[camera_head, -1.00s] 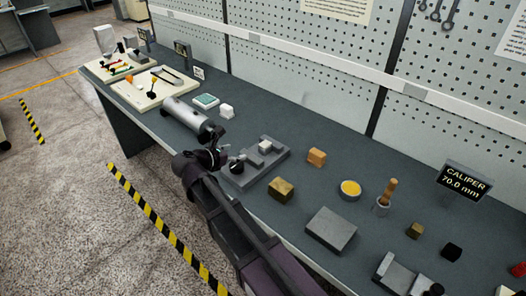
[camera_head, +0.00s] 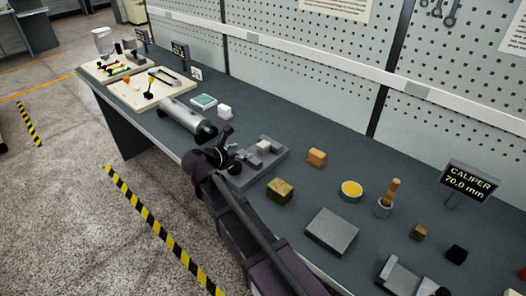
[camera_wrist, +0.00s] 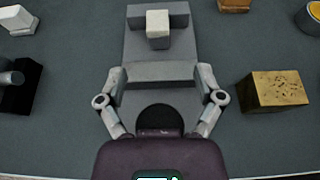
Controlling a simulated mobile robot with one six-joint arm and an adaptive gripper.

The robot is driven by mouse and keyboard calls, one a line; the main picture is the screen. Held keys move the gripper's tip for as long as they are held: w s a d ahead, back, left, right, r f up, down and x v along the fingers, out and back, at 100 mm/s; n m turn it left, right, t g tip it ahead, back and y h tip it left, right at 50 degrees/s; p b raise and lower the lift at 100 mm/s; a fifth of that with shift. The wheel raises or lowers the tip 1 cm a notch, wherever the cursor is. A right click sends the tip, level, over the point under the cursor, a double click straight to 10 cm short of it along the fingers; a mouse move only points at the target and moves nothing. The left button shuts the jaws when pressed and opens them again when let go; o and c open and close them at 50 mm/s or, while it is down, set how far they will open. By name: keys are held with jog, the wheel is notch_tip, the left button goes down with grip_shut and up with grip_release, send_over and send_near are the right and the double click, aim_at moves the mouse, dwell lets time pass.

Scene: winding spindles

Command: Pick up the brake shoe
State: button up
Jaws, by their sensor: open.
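No part is labelled as the brake shoe, so I cannot tell for certain which one it is. A grey stepped fixture (camera_head: 272,168) stands on the bench and fills the middle of the wrist view (camera_wrist: 135,45). It carries a small pale block (camera_wrist: 158,22) at its far end, a grey crossbar (camera_wrist: 160,72) and a dark round part (camera_wrist: 158,118) nearer me. My gripper (camera_wrist: 160,85) is open above the fixture, with a finger on either side of the crossbar. In the head view my gripper (camera_head: 230,147) hides the fixture's left end. Contact cannot be told.
A brassy speckled block (camera_head: 280,191) stands close right of the fixture, with an orange block (camera_head: 316,157) behind. A grey cylinder (camera_head: 182,116) lies to the left. A large grey block (camera_head: 331,231) and a yellow-filled dish (camera_head: 351,191) are further right.

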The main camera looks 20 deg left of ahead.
aim_at(263, 144)
jog(key=b+x, duration=0.1)
jog(key=x, duration=0.2)
jog(key=shift+w+f, duration=0.25)
jog(key=shift+w, duration=0.1)
jog(key=shift+w+d+f, duration=0.1)
jog(key=shift+w+d, duration=0.2)
jog(key=shift+w, duration=0.1)
jog(key=shift+r+b+x, duration=0.2)
jog(key=shift+b+x, duration=0.7)
jog(key=shift+x, duration=1.75)
jog(key=shift+w+a, duration=0.1)
jog(key=shift+w, duration=0.05)
grip_shut()
